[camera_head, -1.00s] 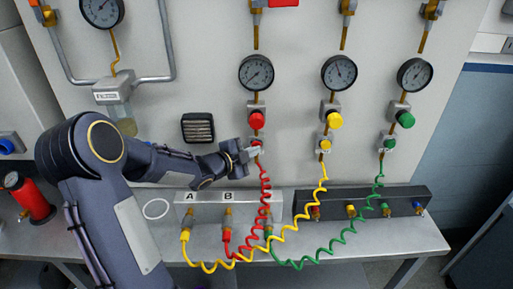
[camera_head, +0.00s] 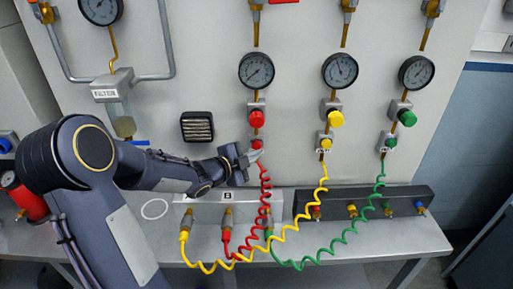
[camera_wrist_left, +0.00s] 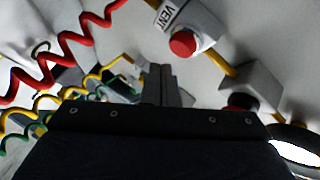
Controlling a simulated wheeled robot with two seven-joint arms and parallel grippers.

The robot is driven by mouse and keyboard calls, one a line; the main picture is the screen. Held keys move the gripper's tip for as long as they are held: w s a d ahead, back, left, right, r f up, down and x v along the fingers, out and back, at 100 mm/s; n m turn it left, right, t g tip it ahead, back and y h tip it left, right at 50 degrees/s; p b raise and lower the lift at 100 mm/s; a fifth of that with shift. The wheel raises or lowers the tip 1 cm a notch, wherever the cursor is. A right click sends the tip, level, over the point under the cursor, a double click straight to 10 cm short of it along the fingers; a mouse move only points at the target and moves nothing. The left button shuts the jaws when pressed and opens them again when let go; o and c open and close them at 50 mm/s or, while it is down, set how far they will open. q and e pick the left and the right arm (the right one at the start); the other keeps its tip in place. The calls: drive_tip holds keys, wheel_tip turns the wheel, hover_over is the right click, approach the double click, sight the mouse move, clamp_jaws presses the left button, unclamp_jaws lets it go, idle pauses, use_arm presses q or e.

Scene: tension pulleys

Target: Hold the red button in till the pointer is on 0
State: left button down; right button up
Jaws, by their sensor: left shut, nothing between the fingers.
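The small red button (camera_head: 257,144) sits on the panel below a larger red knob (camera_head: 257,118). In the left wrist view the red button (camera_wrist_left: 184,43) stands out beside a VENT label. The gauge (camera_head: 257,71) above them has its pointer toward the lower left; its numbers are too small to read. My left gripper (camera_head: 256,156) is shut and empty, just below the button in the head view. In the wrist view its fingertips (camera_wrist_left: 160,70) lie to the lower left of the button, with a gap visible between them. My right gripper is not in view.
A red coiled hose (camera_head: 265,190) hangs close to my left gripper. Yellow (camera_head: 326,121) and green (camera_head: 406,118) knobs with gauges stand to the right. A metal block marked B (camera_head: 205,211) and a dark block (camera_head: 403,204) sit on the bench below.

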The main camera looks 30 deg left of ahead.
use_arm(q)
drive_tip(key=s+d, duration=0.1)
drive_tip(key=s+d+b, duration=0.1)
drive_tip(key=s, duration=0.1)
drive_tip(key=shift+s+d, duration=0.1)
drive_tip(key=shift+s, duration=0.15)
idle(0.4)
drive_tip(key=s+d+r+n+g+y, duration=0.1)
drive_tip(key=s+n+g+y, duration=0.35)
drive_tip(key=s+n, duration=0.65)
drive_tip(key=s+d+f+n+g+h, duration=0.1)
drive_tip(key=s+d+n+g+h, duration=0.1)
drive_tip(key=s+d, duration=0.3)
drive_tip(key=s+d+f+n+g+h, duration=0.2)
drive_tip(key=s+d, duration=0.3)
drive_tip(key=s, duration=0.5)
drive_tip(key=shift+s+d+n+g+h, duration=0.3)
drive_tip(key=shift+s+n+g+h, duration=0.05)
drive_tip(key=shift+n+g+h, duration=0.15)
drive_tip(key=c, duration=2.1)
unclamp_jaws()
drive_tip(key=shift+c, duration=0.2)
